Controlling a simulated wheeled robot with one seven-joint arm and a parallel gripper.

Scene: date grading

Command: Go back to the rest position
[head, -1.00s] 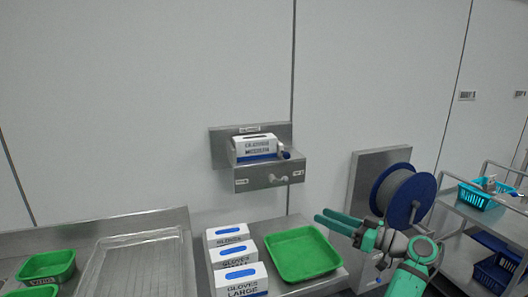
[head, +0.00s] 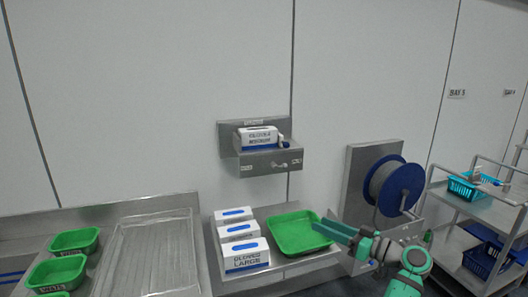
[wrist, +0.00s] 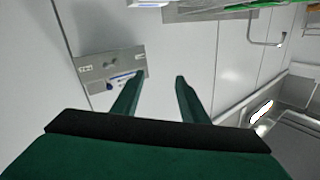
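My gripper (head: 335,230) is green and is in the head view at the lower right, in front of the right edge of the green tray (head: 290,248). In the wrist view my gripper (wrist: 155,85) shows two fingers spread apart with nothing between them. My arm comes in from the lower right of the head view.
Several glove boxes (head: 246,257) stand left of the green tray. A wall shelf (head: 266,160) holds one more box (head: 258,138). A blue reel (head: 398,188) is mounted right of my gripper. A trolley (head: 465,225) stands far right. Green bins (head: 57,272) are at left.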

